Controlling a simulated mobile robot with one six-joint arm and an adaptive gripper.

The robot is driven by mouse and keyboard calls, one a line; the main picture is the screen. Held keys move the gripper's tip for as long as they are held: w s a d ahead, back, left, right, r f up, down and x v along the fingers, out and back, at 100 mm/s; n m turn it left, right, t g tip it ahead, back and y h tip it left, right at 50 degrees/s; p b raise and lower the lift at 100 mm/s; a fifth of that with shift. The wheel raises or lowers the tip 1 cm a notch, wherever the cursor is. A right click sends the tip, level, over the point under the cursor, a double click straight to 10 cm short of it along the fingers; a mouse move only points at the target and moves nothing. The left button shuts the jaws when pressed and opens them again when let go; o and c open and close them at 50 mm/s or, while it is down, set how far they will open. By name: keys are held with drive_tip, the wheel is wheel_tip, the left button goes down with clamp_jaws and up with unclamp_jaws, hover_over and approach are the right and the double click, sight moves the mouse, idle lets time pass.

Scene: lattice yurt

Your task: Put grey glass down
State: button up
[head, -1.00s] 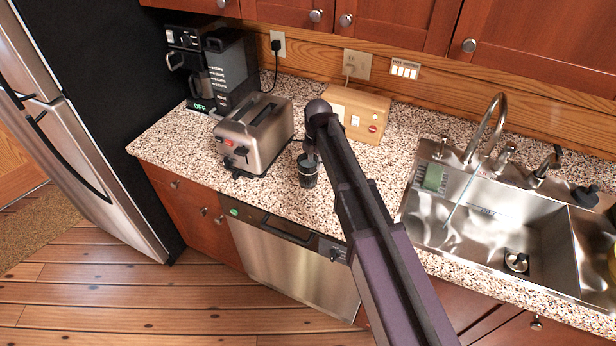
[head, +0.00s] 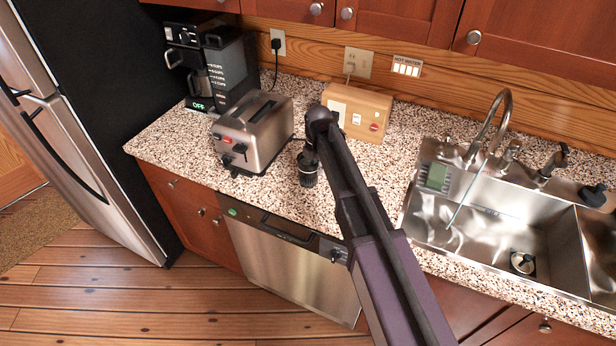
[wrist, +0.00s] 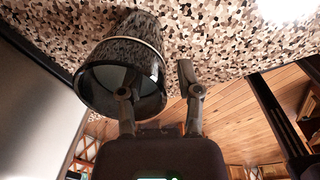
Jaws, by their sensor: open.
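The grey glass (head: 308,172) stands on the speckled counter (head: 275,203), right of the toaster, and looks upright. In the wrist view the dark grey glass (wrist: 128,62) has its mouth towards me and its far end at the speckled surface. My gripper (wrist: 154,82) is open. One finger overlaps the glass's mouth and the other is outside, to the right of its rim. I cannot tell whether either finger touches the glass. In the head view my arm hides most of the gripper (head: 309,153) just above the glass.
A steel toaster (head: 252,132) is close on the left, with a coffee maker (head: 212,70) behind it. A wooden box (head: 358,112) stands behind my arm. The sink (head: 490,225) is to the right. The counter's front edge is near the glass.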

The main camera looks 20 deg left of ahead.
drive_tip(key=shift+f+b, duration=0.55)
drive_tip(key=shift+f, duration=0.25)
drive_tip(key=shift+c, duration=0.3)
clamp_jaws()
